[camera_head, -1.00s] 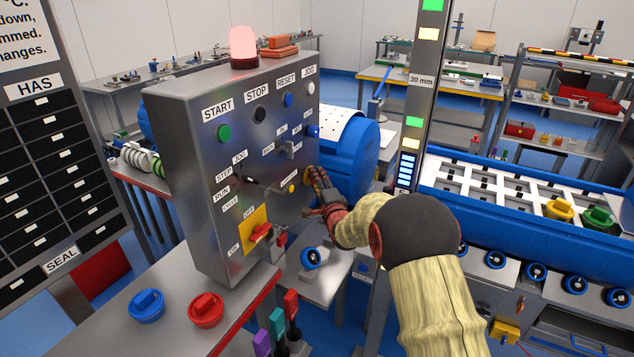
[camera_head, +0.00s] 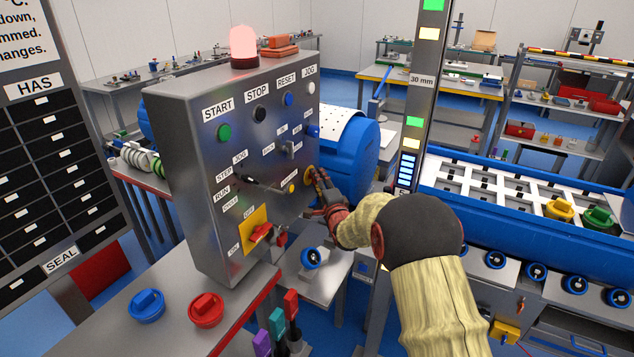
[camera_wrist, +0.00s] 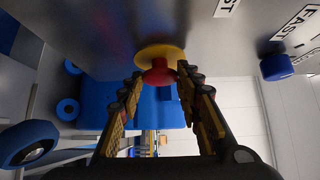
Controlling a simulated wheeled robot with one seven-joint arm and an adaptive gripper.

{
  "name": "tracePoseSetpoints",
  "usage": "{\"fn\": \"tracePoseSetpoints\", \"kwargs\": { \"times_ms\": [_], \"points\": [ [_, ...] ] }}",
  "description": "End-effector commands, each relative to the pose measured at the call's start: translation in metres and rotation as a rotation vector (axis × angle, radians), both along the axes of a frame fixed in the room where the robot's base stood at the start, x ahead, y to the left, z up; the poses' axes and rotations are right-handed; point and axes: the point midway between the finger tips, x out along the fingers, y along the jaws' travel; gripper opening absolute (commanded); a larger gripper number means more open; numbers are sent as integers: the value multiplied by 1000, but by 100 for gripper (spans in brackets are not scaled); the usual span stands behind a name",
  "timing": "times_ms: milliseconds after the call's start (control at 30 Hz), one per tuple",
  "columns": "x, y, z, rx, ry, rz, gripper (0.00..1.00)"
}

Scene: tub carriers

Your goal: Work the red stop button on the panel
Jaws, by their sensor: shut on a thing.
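The red stop button (camera_wrist: 160,73) is a red mushroom head on a round yellow collar (camera_wrist: 158,53), on the panel face in the wrist view. In the head view, the yellow collar (camera_head: 309,173) shows at the lower right of the grey panel (camera_head: 190,200); my fingers hide the red head. My gripper (camera_wrist: 160,75) has one fingertip on each side of the red head and is shut on it. In the head view, my gripper (camera_head: 320,178) reaches the panel from the right. The button under the STOP label (camera_head: 259,114) is black.
A red rotary switch on a yellow plate (camera_head: 248,240), a lever and several small buttons share the panel. A red beacon (camera_head: 243,45) tops it. A blue drum (camera_head: 350,150) is behind my fingers. A post (camera_head: 420,110) and a blue conveyor (camera_head: 520,215) stand to the right.

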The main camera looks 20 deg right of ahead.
Motion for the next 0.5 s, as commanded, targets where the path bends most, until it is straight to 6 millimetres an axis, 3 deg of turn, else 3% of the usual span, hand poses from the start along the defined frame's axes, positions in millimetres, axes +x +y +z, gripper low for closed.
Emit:
{"fn": "tracePoseSetpoints", "kwargs": {
  "times_ms": [100, 333, 367, 500],
  "points": [
    [-10, -10, -1, -1, 3, -3, 0],
    [-10, -10, -2, 0, 3, -3, 0],
    [-10, -10, -2, 0, 4, -3, 36],
    [-10, -10, -2, 0, 3, -2, 44]
  ]
}}
